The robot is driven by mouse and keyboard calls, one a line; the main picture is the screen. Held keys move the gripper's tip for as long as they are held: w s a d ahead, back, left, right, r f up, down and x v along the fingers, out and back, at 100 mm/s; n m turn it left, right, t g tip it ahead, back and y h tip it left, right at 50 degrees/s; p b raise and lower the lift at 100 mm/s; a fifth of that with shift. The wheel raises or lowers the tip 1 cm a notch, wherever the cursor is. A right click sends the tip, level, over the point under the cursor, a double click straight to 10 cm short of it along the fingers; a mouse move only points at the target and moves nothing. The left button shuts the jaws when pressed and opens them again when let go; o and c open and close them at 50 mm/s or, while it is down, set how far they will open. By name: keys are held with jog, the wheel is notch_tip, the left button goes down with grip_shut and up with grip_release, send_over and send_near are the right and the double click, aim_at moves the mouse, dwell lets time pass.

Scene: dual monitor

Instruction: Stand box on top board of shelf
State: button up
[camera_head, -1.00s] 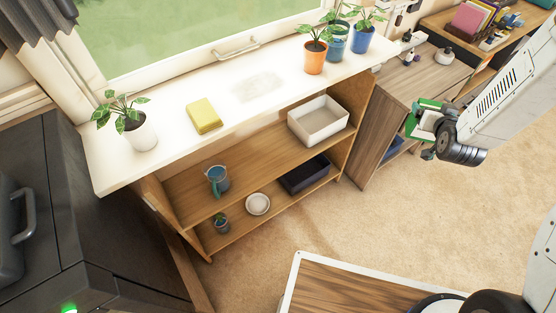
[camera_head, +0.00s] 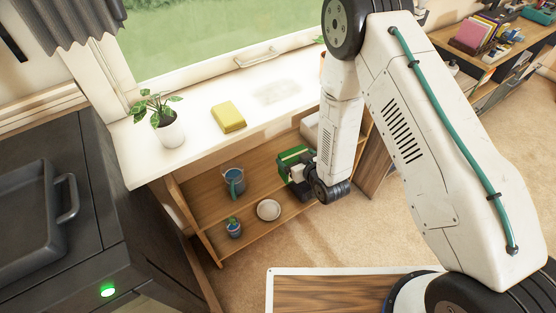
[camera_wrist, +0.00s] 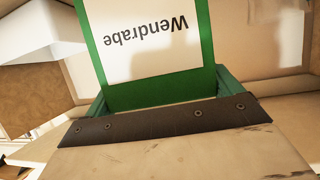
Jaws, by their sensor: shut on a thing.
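A green box with a white label (camera_head: 292,154) is in my gripper (camera_head: 298,168), by the front of the shelf's top board (camera_head: 262,166). In the wrist view the box (camera_wrist: 155,45) fills the middle, its label reading "Wendrabe" upside down. My gripper (camera_wrist: 165,118) is shut on it, its dark edge across the box's near end. On the top board a blue mug (camera_head: 235,184) stands to the left of the box, and a white bin (camera_head: 309,128) shows behind my arm to the right. Whether the box touches the board cannot be told.
On the lower board are a small potted plant (camera_head: 233,227) and a white bowl (camera_head: 268,210). The white sill (camera_head: 195,135) above bears a plant (camera_head: 166,127) and a yellow block (camera_head: 228,117). Top-board wood between mug and box looks clear.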

jog(key=shift+n+g+y, duration=0.3)
jog(key=shift+n+y, duration=0.1)
jog(key=s+a+f, duration=0.2)
jog(key=a+f, duration=0.1)
jog(key=shift+s, duration=0.2)
jog(key=shift+w+a+f, duration=0.1)
jog(key=shift+a+f, duration=0.1)
jog(key=w+a+f, duration=0.1)
jog(key=w, duration=0.4)
jog(key=w+a+f, duration=0.1)
jog(key=w+f, duration=0.1)
jog(key=w, duration=0.3)
jog(key=w+a+f, duration=0.1)
jog(key=w+f, duration=0.1)
jog(key=w, duration=0.3)
jog(key=shift+a, duration=0.35)
jog(key=shift+f, duration=0.1)
jog(key=o, duration=0.8)
